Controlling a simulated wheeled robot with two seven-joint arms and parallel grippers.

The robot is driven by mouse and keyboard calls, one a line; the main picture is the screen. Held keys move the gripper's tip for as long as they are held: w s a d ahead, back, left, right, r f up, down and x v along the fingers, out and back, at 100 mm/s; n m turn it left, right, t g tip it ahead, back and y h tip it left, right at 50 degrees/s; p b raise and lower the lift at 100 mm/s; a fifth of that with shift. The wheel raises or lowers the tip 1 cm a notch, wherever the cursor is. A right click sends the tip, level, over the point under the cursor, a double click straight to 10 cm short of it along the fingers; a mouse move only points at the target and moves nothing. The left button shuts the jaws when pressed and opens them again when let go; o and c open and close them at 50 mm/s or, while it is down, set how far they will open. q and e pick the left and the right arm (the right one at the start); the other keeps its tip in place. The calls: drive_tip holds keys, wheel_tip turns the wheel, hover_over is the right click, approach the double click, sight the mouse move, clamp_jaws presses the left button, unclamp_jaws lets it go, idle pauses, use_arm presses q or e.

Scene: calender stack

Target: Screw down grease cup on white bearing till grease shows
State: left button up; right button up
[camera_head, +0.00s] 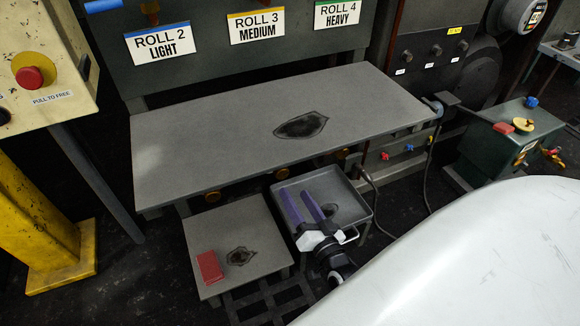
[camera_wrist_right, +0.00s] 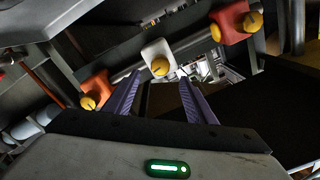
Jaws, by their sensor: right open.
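In the right wrist view, the white bearing (camera_wrist_right: 155,48) is ahead of my right gripper, with a round yellow grease cup (camera_wrist_right: 160,67) on its front. My right gripper (camera_wrist_right: 159,78) is open, its two purple fingers apart with nothing held between them. The cup appears between and beyond the fingertips; contact is not visible. In the head view my right gripper (camera_head: 296,193) points up towards the front edge of the grey table, above a grey tray. Brass cups (camera_head: 281,174) show under that edge, but their bearings are mostly hidden. My left gripper is not in view.
An orange bearing (camera_wrist_right: 95,86) and a red-orange bearing (camera_wrist_right: 231,24), each with a yellow cup, flank the white one. The grey table (camera_head: 210,135) overhangs the cups. The tray (camera_head: 350,208) and a low stand (camera_head: 215,228) with a red block (camera_head: 209,267) are below.

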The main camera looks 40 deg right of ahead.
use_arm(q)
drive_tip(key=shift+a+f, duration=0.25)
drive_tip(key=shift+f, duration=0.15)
use_arm(e)
drive_tip(key=shift+v, duration=1.15)
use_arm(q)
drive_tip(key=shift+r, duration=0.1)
